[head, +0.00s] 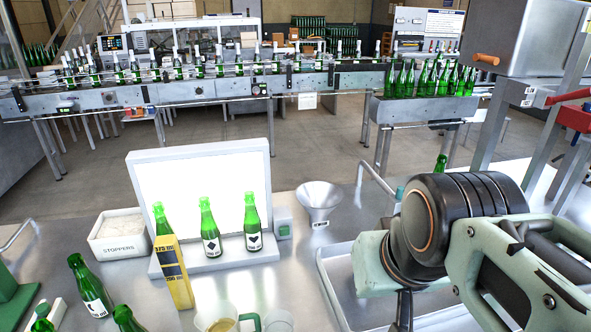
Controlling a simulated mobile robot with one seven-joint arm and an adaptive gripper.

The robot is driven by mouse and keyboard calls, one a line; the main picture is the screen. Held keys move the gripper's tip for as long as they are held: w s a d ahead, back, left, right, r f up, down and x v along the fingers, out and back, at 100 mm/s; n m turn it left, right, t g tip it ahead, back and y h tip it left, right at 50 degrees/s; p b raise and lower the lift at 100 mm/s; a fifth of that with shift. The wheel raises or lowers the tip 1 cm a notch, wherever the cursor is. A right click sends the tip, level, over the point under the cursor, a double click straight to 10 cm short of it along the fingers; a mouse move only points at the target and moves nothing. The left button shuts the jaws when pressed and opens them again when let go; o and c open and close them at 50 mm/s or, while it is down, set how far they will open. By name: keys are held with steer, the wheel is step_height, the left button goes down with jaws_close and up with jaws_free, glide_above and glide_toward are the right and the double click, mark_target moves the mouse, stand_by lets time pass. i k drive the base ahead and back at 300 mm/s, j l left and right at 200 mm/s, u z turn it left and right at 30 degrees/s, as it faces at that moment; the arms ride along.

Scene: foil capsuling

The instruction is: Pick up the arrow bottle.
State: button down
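Two green bottles stand upright before the lit white panel. The middle bottle (209,230) has a dark diamond-like mark on its white label. The right bottle (252,228) has a dark mark that may be an arrow or a heart; it is too small to tell. A third bottle (161,218) there is partly hidden by a yellow gauge, its label unseen. Another bottle (90,287) stands at front left with an unclear label mark. My arm fills the right side. A dark part of my gripper (403,310) shows below it; its fingertips are hidden or cut off.
A yellow gauge (175,272) stands before the panel (200,165). A stoppers bin (119,238) is left, a funnel (320,200) right. A jug (218,318) and more bottles (127,319) are at the front. A metal tray (335,285) lies under my arm.

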mark_target(164, 227)
steer(key=k+j, duration=0.1)
steer(key=j, duration=1.35)
steer(key=k+l+z, duration=0.1)
steer(key=j, duration=0.35)
